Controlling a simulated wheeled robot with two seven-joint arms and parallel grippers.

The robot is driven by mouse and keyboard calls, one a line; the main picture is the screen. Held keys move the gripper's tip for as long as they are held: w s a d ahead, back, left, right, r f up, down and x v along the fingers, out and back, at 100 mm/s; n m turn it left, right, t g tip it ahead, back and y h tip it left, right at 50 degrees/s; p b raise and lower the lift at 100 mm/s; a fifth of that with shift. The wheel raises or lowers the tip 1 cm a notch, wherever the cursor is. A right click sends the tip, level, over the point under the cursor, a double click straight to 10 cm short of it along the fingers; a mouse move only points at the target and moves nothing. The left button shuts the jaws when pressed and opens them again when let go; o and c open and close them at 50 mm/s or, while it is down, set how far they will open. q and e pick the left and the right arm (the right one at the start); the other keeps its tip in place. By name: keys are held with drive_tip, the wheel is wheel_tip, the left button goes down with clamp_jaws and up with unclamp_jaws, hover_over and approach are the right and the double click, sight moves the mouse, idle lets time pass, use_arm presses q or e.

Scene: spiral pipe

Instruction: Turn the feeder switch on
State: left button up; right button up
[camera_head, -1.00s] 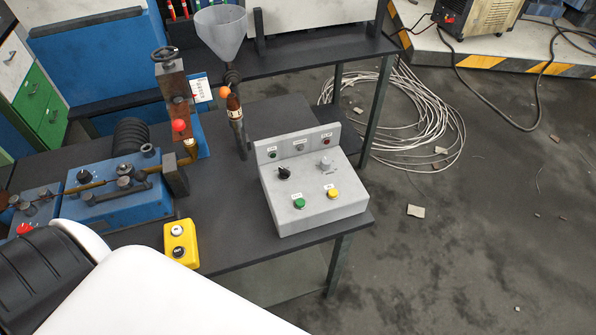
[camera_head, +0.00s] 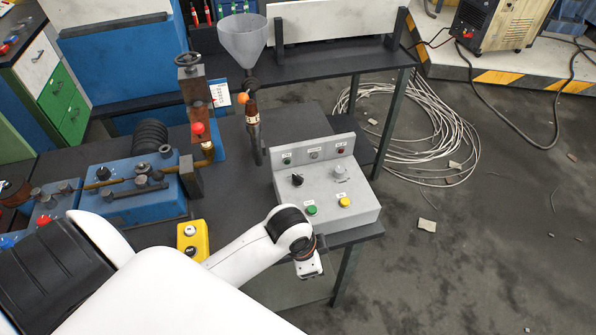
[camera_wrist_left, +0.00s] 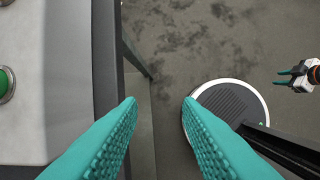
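The grey control box (camera_head: 330,211) stands on the table's right end. It carries a black rotary knob (camera_head: 297,180), a grey knob (camera_head: 341,172), a green button (camera_head: 311,210) and a yellow button (camera_head: 344,202). The labels are too small to read, so I cannot tell which control is the feeder switch. My left gripper (camera_wrist_left: 160,108) is open and empty. In the head view its wrist is just in front of the box, and its fingertips are hidden. The green button also shows in the left wrist view (camera_wrist_left: 5,85). My right gripper (camera_wrist_left: 289,78) is open at the far right there.
A yellow two-button box (camera_head: 192,240) sits left of the control box, partly behind my left arm. A funnel (camera_head: 243,42) and a blue machine (camera_head: 120,190) stand behind and left. Coiled cable (camera_head: 440,140) lies on the floor. The floor right of the table is mostly clear.

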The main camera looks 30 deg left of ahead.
use_arm(q)
drive_tip(key=w+a+r+m, duration=0.2)
drive_tip(key=w, duration=0.2)
drive_tip(key=w+a+r+m+g+y, duration=0.1)
drive_tip(key=w+a+r+m, duration=0.1)
drive_tip(key=w+m, duration=0.1)
drive_tip(key=w+a+r+m, duration=0.2)
drive_tip(key=w, duration=0.2)
drive_tip(key=shift+w+a+r+m+g, duration=0.15)
drive_tip(key=shift+w+a+m+g, duration=0.15)
drive_tip(key=shift+g, duration=0.1)
wheel_tip(320, 180, up, 8)
drive_tip(key=m+g+y, duration=0.1)
drive_tip(key=m, duration=0.1)
hover_over(298, 176)
wheel_tip(298, 176, down, 12)
drive_tip(key=p, duration=0.2)
drive_tip(key=shift+r+p, duration=0.25)
drive_tip(key=shift+p, duration=0.05)
drive_tip(key=shift+c, duration=0.2)
clamp_jaws()
